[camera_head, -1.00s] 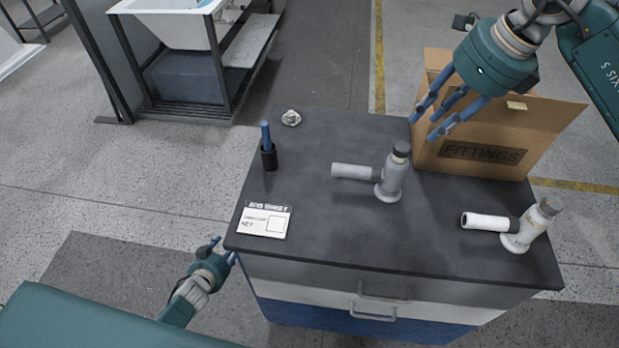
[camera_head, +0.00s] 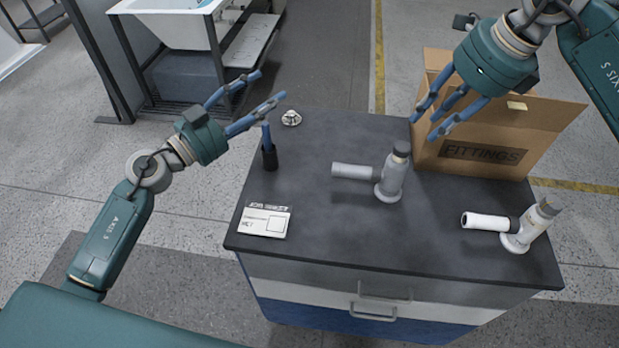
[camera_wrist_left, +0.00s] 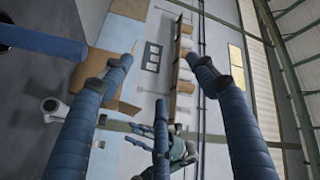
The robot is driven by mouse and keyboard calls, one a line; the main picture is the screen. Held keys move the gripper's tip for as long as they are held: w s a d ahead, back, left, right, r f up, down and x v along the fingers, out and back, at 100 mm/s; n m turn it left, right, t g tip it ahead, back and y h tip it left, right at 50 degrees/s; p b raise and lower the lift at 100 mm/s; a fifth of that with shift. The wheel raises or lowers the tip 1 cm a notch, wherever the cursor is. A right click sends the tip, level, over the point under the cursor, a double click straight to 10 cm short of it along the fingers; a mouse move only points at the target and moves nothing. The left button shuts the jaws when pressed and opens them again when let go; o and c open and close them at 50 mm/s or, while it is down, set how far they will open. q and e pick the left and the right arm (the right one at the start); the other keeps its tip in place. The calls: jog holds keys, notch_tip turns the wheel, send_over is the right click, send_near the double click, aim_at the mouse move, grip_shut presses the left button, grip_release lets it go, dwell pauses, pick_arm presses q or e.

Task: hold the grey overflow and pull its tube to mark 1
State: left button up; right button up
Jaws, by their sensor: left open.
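The grey overflow (camera_head: 392,178) stands on the dark cabinet top in the head view, its grey tube (camera_head: 354,171) pointing left. A similar white overflow (camera_head: 531,226) with a white tube and a dark collar stands near the right end of the top. My left gripper (camera_head: 262,88) is open and empty, raised at the left edge of the top, close to the black pen cup; its fingers also show in the left wrist view (camera_wrist_left: 160,70). My right gripper (camera_head: 436,118) is empty with its fingers spread, in front of the cardboard box. I cannot make out mark 1.
A cardboard box (camera_head: 484,152) labelled FITTINGS stands at the back right. A black cup (camera_head: 269,157) with a blue pen, a white card (camera_head: 264,222) and a small metal part (camera_head: 291,118) are on the left. The middle front of the top (camera_head: 380,232) is clear.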

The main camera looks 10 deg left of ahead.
pick_arm(q)
jog(key=s+d+f+m+g, duration=0.4)
jog(key=d+f, duration=0.1)
jog(key=d, duration=0.3)
jog(key=m+g, duration=0.3)
send_near(340, 175)
jog(key=d, duration=0.1)
jog(key=shift+w+d+y, duration=0.15)
jog(key=shift+w+y, duration=0.15)
jog(key=shift+y, duration=0.2)
jog(key=x, duration=1)
jog(key=shift+w+d+f, duration=0.1)
jog(key=shift+w+d, duration=0.1)
jog(key=shift+c, duration=0.3)
